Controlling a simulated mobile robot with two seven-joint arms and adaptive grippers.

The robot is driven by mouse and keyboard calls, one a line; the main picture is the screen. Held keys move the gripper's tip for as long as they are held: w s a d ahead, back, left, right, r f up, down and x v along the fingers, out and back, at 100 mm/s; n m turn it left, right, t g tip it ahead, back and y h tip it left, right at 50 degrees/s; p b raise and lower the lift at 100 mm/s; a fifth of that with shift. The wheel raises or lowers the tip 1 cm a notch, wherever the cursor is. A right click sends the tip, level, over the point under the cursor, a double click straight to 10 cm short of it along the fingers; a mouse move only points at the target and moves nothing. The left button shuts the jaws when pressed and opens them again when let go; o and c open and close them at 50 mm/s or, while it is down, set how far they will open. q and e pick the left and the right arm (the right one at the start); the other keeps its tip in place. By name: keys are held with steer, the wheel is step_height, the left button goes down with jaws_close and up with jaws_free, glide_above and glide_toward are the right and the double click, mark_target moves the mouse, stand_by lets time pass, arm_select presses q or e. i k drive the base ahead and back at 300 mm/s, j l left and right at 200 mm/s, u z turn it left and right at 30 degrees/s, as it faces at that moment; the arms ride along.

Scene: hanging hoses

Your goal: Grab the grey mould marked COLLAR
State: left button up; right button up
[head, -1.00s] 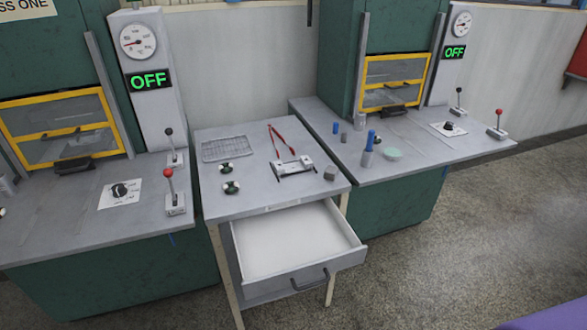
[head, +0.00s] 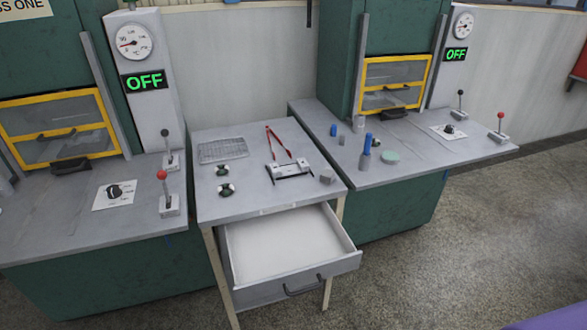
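No COLLAR lettering can be read in the head view. A grey, mould-like block with handles (head: 289,170) lies on the middle table (head: 240,205), right of its centre. Red tongs (head: 277,143) lie just behind it and appear to reach its back edge. A small grey block (head: 327,177) sits to its right, near the table's right edge. I cannot tell whether either grey piece is the marked mould. Neither of my grippers is in view.
An open, empty drawer (head: 285,248) juts from the table's front. A wire rack (head: 222,149) and two small dark-and-white round pieces lie on the table's left. Presses with levers flank it.

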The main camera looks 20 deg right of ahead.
mark_target(302, 166)
steer(key=i+l, duration=0.1)
steer(key=l, duration=0.6)
steer(key=i+l+u, duration=0.1)
steer(key=l, duration=1.35)
steer(key=i+u, duration=0.05)
